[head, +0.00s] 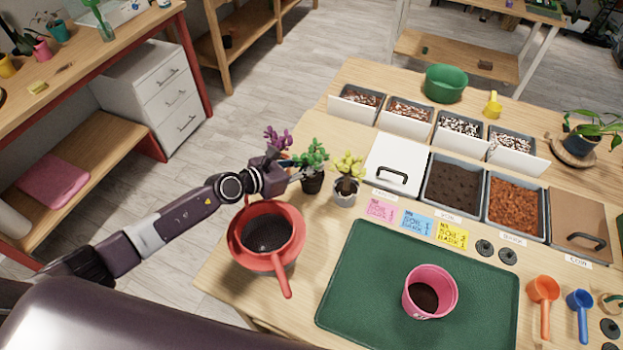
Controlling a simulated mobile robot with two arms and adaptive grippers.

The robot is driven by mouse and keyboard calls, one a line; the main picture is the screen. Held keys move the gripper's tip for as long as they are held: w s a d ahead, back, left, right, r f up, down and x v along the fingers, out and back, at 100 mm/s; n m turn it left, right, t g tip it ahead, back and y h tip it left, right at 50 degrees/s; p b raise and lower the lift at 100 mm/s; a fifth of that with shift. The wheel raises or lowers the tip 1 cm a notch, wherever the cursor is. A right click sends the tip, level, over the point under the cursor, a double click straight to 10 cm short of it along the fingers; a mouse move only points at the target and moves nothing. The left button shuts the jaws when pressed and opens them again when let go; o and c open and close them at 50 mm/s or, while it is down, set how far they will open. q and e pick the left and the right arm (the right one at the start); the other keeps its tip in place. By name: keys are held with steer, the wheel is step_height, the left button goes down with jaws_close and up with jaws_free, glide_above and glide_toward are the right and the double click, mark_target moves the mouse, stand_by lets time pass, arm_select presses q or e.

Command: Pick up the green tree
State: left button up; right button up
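The green tree (311,155) is a small bushy plant in a dark pot (312,182). It stands upright on the wooden table, between a purple plant (277,140) and a yellow plant (348,166) in a grey pot. My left gripper (292,170) reaches in from the left, close to the left side of the green tree. Its fingers are small and partly merge with the plants, so I cannot tell whether they are open or touch the tree. The purple plant's base is hidden behind my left gripper. My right gripper is not in view.
A red pot with a long handle (284,284) stands below my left arm. A green mat (352,300) holds a pink pot (447,301). Lidded and open bins (394,165) and several small trays stand at the right. Colored cards (417,222) lie before the bins.

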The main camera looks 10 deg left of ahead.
arm_select(q)
jaws_close()
steer(key=shift+r, duration=0.1)
steer(key=shift+r+p, duration=0.45)
steer(key=shift+r, duration=0.1)
step_height(320, 180, up, 8)
steer(key=p, duration=0.3)
steer(key=shift+r, duration=0.2)
step_height(320, 180, up, 10)
steer(key=b, duration=0.1)
steer(key=shift+r, duration=0.2)
